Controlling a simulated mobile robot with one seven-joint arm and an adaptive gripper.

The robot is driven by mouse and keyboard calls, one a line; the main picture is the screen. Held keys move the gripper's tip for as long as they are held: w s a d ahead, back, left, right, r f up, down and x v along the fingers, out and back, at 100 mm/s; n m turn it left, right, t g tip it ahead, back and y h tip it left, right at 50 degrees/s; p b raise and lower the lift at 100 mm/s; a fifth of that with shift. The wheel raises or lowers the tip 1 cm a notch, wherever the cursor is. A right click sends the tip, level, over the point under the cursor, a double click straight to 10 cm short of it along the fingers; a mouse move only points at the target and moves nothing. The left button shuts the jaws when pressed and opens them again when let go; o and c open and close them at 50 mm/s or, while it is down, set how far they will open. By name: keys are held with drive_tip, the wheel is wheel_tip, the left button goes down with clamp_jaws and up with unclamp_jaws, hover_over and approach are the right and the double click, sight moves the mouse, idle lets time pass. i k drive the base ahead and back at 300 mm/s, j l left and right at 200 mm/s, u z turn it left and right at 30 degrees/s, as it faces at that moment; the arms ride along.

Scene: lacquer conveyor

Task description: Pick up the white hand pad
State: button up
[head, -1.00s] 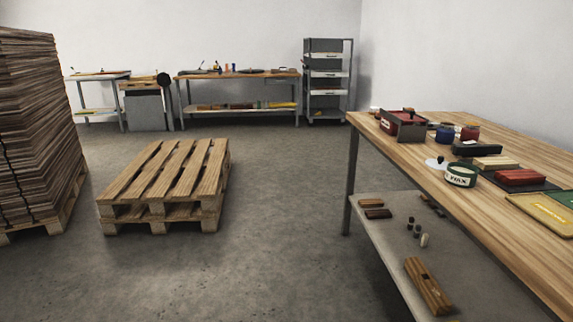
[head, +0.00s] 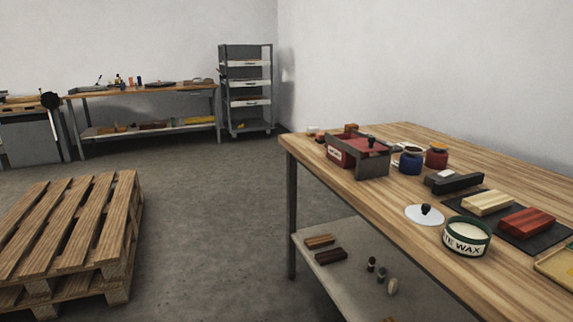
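I cannot pick out the white hand pad for certain. A small pale piece (head: 445,174) lies by a dark block (head: 456,184) on the wooden workbench (head: 350,186) at right, too small to identify. Another small whitish item (head: 397,147) lies farther back, behind a blue jar (head: 411,163), partly hidden. A round white lid with a black knob (head: 425,215) lies flat beside an open green wax tin (head: 466,237). My gripper is not in view.
A red and grey box (head: 357,160) stands at the bench's far left corner. Pale and red wood blocks (head: 528,221) lie on a dark mat. A wooden pallet (head: 75,230) is on the floor at left. Open floor (head: 215,230) lies between pallet and bench.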

sight(310, 131)
drive_tip(key=i+j+z, duration=0.45)
drive_tip(key=i, duration=0.25)
drive_tip(key=i+j, duration=0.3)
drive_tip(key=i, duration=0.15)
drive_tip(key=i+j+u, duration=0.1)
drive_tip(key=i+j, duration=0.45)
drive_tip(key=i, duration=0.3)
drive_tip(key=i+j+u, duration=0.1)
drive_tip(key=i+j, duration=0.2)
drive_tip(key=i, duration=0.15)
drive_tip(key=i+j, duration=0.25)
drive_tip(key=i, duration=0.2)
drive_tip(key=k+u, duration=0.05)
